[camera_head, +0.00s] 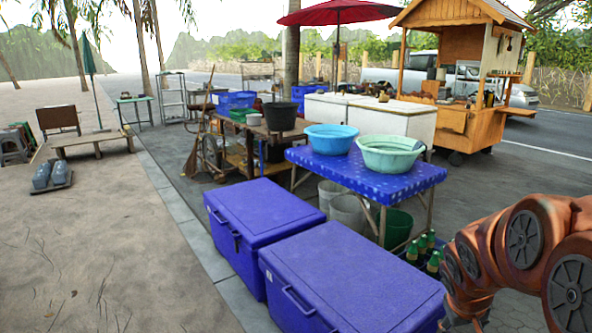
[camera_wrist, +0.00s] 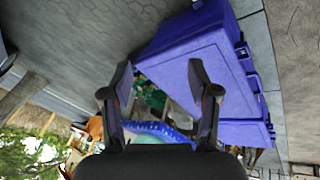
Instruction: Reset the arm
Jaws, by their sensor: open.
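My gripper (camera_wrist: 160,92) shows in the wrist view with its two dark fingers spread apart and nothing between them. It is open and empty. The wrist view is strongly tilted, with a blue cooler box (camera_wrist: 200,60) behind the right finger and green bottles (camera_wrist: 152,97) seen beyond the gap. In the head view my orange arm comes in at the lower right, beside the near cooler and the bottles. The gripper itself is not visible in the head view.
Two blue coolers, a far one (camera_head: 262,215) and a near one (camera_head: 350,280), stand in front. A blue-clothed table (camera_head: 375,178) holds a blue basin (camera_head: 331,138) and a pale green basin (camera_head: 390,153). Green bottles (camera_head: 433,258) stand by my arm.

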